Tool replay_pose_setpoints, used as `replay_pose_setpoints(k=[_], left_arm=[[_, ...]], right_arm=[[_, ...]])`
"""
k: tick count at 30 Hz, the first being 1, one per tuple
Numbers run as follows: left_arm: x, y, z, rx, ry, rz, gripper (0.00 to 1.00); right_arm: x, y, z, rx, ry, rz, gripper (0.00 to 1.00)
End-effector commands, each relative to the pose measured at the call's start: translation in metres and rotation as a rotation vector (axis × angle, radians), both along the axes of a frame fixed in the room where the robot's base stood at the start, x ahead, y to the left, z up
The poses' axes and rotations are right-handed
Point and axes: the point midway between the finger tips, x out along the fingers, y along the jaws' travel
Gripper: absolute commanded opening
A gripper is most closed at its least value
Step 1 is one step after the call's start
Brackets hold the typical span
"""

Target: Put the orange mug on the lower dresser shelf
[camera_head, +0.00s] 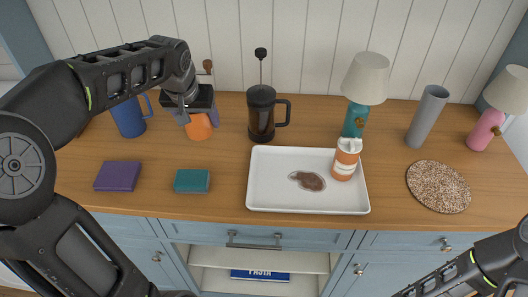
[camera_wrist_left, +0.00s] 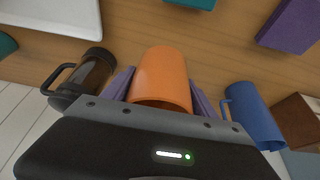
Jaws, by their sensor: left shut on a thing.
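The orange mug (camera_head: 199,128) is at the back left of the wooden dresser top in the head view. My left gripper (camera_head: 199,114) reaches down over it and is shut on it. In the left wrist view the orange mug (camera_wrist_left: 162,79) sits between the purple fingers of my left gripper (camera_wrist_left: 160,95). I cannot tell whether the mug touches the top. The lower dresser shelf (camera_head: 213,279) is an open white shelf below the counter, with a blue pasta box (camera_head: 260,275) on it. My right arm shows at the lower right, but its gripper is out of view.
A blue mug (camera_head: 129,117) stands left of the gripper and a French press (camera_head: 262,114) stands right. A purple box (camera_head: 118,176) and a teal box (camera_head: 192,181) lie in front. A white tray (camera_head: 262,196) holds a cup and a brown spill.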

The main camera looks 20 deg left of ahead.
Motion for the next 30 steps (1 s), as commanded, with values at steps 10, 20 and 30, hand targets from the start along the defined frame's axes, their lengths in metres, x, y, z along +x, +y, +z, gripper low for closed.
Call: replay_pose_setpoints(k=[10, 20, 30], left_arm=[[0.000, 0.000, -0.011, 0.000, 0.002, 0.000, 0.14], [0.000, 0.000, -0.061, 0.000, 0.001, 0.001, 0.14], [0.000, 0.000, -0.065, 0.001, -0.001, 0.000, 0.14]], right_arm=[[0.000, 0.000, 0.001, 0.000, 0.000, 0.000, 0.36], [0.000, 0.000, 0.005, 0.000, 0.000, 0.000, 0.36], [0.000, 0.000, 0.005, 0.000, 0.000, 0.000, 0.36]])
